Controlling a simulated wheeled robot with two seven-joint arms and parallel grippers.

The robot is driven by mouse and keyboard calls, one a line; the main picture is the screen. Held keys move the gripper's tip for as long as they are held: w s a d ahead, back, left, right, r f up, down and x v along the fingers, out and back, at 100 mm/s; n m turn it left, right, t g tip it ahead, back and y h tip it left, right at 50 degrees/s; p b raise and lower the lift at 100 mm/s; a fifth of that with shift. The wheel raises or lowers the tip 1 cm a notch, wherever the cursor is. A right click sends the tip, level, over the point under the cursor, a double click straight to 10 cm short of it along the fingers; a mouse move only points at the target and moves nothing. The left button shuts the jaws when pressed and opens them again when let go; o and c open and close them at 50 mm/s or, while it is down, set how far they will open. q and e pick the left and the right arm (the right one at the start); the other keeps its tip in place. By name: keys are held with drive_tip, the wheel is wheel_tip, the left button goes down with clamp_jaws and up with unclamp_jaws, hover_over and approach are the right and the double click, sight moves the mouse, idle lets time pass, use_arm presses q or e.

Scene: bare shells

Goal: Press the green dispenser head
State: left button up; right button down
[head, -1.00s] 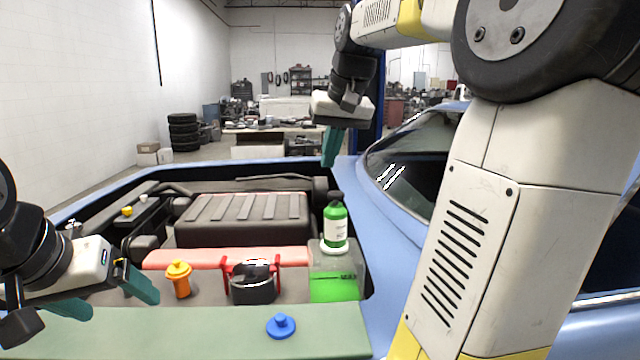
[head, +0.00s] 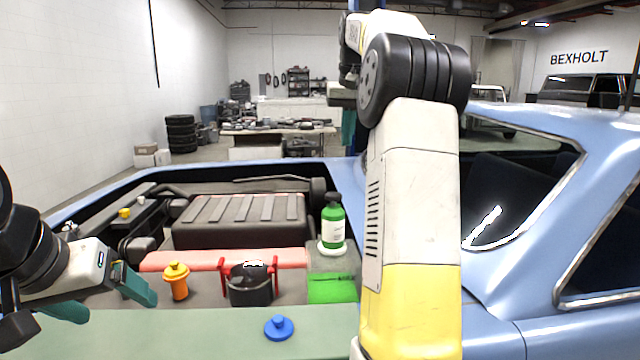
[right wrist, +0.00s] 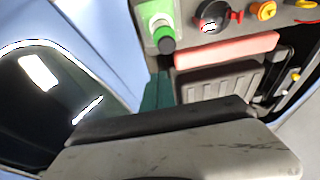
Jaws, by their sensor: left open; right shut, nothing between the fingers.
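The green dispenser (head: 333,227) is an upright green bottle with a white label and a dark head. It stands on a white round base on a tank of green liquid (head: 332,289). In the right wrist view the dispenser (right wrist: 161,32) is near the top, its dark head towards the camera. My right gripper (head: 348,130) is above and beyond the dispenser, partly hidden by my own arm. Its teal fingers (right wrist: 158,90) are together, empty and apart from the dispenser. My left gripper (head: 108,300) is open and empty at the lower left, beside an orange pump-shaped object.
The orange object (head: 177,281), a black pot with red holders (head: 250,284) and a blue knob (head: 279,327) sit left of the tank. A ribbed dark engine cover (head: 243,222) lies behind. The blue car body (head: 520,215) bounds the right.

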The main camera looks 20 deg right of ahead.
drive_tip(key=x, duration=1.2)
drive_tip(key=shift+s+a+f, duration=0.2)
drive_tip(key=shift+s, duration=0.1)
drive_tip(key=shift+f, duration=0.85)
drive_tip(key=shift+f, duration=1.05)
drive_tip(key=v, duration=0.8)
drive_tip(key=shift+r, duration=0.1)
